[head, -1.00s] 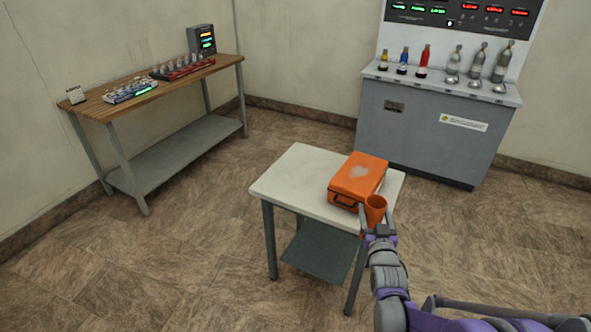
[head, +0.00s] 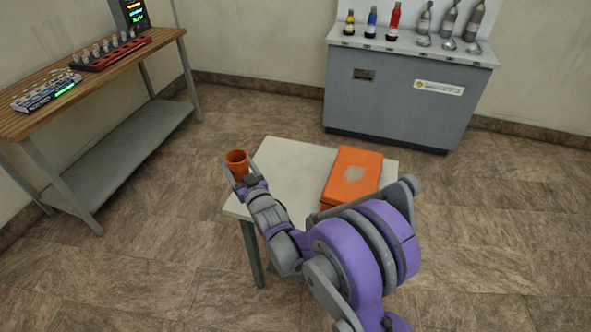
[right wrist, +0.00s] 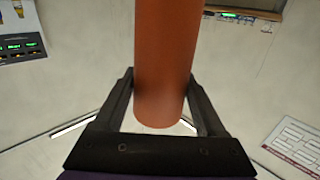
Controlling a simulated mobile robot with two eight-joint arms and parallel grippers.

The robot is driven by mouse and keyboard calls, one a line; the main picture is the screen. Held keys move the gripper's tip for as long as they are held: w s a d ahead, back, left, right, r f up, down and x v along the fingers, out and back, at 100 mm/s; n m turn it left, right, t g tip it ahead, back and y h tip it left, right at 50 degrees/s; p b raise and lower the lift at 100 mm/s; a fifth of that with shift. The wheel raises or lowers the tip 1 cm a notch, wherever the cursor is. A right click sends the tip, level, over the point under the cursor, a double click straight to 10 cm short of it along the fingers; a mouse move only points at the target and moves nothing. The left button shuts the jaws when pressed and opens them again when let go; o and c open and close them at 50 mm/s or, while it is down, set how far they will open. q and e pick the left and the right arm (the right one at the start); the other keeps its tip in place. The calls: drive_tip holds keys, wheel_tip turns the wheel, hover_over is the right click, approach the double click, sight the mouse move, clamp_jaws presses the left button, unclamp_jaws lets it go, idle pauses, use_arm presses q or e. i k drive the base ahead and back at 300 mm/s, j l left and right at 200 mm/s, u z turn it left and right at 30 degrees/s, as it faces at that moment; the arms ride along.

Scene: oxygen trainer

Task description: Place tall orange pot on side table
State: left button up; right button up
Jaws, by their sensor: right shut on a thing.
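The tall orange pot (head: 237,160) is held in my right gripper (head: 241,177), which is shut on it. In the head view the pot appears at the left corner of the side table (head: 280,160); I cannot tell its exact height over the table. In the right wrist view the pot (right wrist: 167,70) runs between the two dark fingers of my right gripper (right wrist: 165,100). The side table has a pale top, partly covered by my right arm. My left gripper is not in view.
An orange case (head: 352,175) lies on the right part of the side table. The left part of the top is bare. A wooden workbench (head: 95,75) stands at the left. A grey cabinet (head: 400,105) with bottles stands behind.

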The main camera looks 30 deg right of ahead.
sight(309, 187)
drive_tip(key=i+j+z, duration=1.1)
drive_tip(key=j, duration=0.2)
